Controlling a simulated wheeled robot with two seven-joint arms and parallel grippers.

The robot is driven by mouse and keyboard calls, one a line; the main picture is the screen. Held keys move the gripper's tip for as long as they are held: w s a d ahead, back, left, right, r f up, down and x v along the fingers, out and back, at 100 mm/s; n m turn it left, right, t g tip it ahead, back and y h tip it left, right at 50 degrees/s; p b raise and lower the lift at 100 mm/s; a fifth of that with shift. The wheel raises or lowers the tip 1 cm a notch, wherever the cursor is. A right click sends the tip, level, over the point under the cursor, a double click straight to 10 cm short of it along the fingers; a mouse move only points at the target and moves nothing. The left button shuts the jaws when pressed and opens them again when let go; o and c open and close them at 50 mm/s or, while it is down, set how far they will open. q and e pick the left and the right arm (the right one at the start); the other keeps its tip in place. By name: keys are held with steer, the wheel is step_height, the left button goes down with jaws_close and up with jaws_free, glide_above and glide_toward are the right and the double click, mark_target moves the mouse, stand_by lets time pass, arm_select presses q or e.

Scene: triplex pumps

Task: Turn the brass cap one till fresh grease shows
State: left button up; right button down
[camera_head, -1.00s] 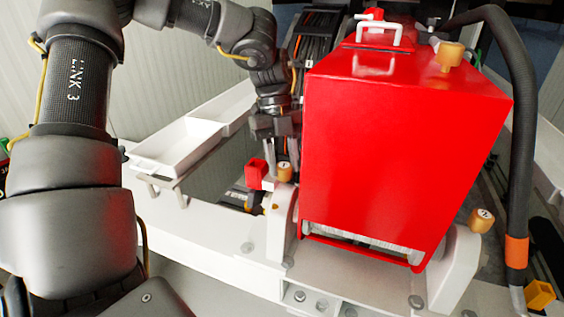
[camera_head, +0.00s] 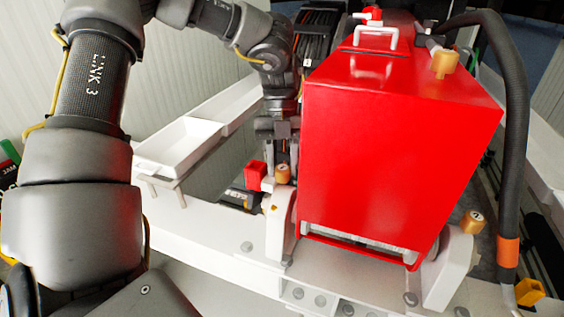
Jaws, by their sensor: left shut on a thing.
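A small brass cap (camera_head: 283,174) with a dark mark on it sits on the white bracket at the left front corner of the red pump housing (camera_head: 395,150). My left gripper (camera_head: 284,157) points down at this cap from above and behind, its fingers shut on it; the contact at the fingertips is small and hard to make out. A second brass cap (camera_head: 473,221) marked 2 is on the right bracket, and a third (camera_head: 444,63) stands on top of the housing. No fresh grease can be made out. My right gripper is not in view.
A red block (camera_head: 255,176) sits right beside the left cap. A white tray (camera_head: 180,147) lies to the left. A black hose (camera_head: 518,140) with an orange band runs down the right side. The white beam (camera_head: 200,225) in front is mostly clear.

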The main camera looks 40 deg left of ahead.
arm_select(q)
steer(key=o, duration=1)
steer(key=v, duration=0.2)
steer(key=shift+w+a+r, duration=0.15)
steer(key=shift+r, duration=0.15)
steer(key=p+v, duration=0.4)
steer(key=v, duration=0.4)
steer(key=shift+r, duration=0.1)
